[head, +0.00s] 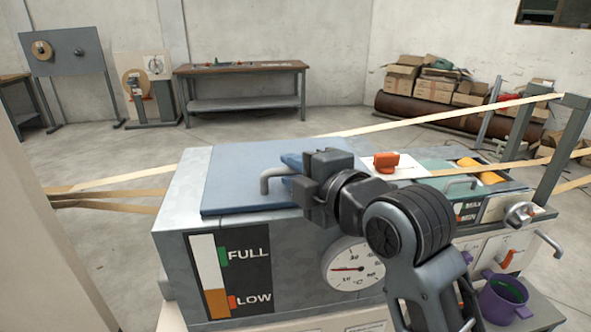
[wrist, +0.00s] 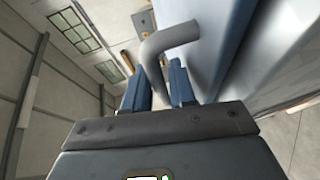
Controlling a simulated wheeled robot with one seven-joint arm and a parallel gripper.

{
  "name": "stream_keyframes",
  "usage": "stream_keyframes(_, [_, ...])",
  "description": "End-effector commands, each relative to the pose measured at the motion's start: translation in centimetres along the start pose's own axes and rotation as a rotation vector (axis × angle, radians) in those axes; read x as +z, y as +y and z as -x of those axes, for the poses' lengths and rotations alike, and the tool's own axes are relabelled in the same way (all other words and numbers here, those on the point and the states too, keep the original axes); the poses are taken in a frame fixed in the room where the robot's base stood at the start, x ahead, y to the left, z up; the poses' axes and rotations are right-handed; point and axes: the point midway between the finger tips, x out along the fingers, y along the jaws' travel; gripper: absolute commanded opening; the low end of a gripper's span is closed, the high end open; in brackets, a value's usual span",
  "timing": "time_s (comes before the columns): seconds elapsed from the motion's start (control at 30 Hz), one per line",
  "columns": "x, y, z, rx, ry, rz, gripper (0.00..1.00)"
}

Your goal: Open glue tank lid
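The glue tank (head: 180,225) is a grey metal box in front of me, with a level gauge marked FULL and LOW. Its blue lid (head: 235,170) lies flat across the top, looking closed. A bent grey handle (head: 267,184) sticks up at the lid's right part; it also shows in the wrist view (wrist: 168,38). My gripper (head: 291,172) reaches over the lid from the right. In the wrist view its blue fingers (wrist: 161,88) stand close on both sides of the handle and look shut on it. The contact faces are partly hidden.
A dial gauge (head: 352,268) is on the tank's front. An orange knob (head: 386,162) and paper strips (head: 440,118) lie to the right. A purple bucket (head: 503,298) stands at lower right. Open floor lies behind the tank, before a workbench (head: 243,70).

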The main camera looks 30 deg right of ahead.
Motion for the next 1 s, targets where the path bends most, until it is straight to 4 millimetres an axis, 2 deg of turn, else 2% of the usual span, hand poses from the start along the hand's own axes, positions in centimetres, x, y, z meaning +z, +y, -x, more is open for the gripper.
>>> stream_keyframes(0.2, [-0.01, 0.0, -0.01, 0.001, 0.0, 0.0, 0.24])
stream_keyframes(0.47, [-0.01, -0.02, 0.0, 0.0, 0.0, 0.0, 0.0])
stream_keyframes(1.0, [-0.02, 0.28, -0.13, 0.0, 0.001, 0.0, 0.0])
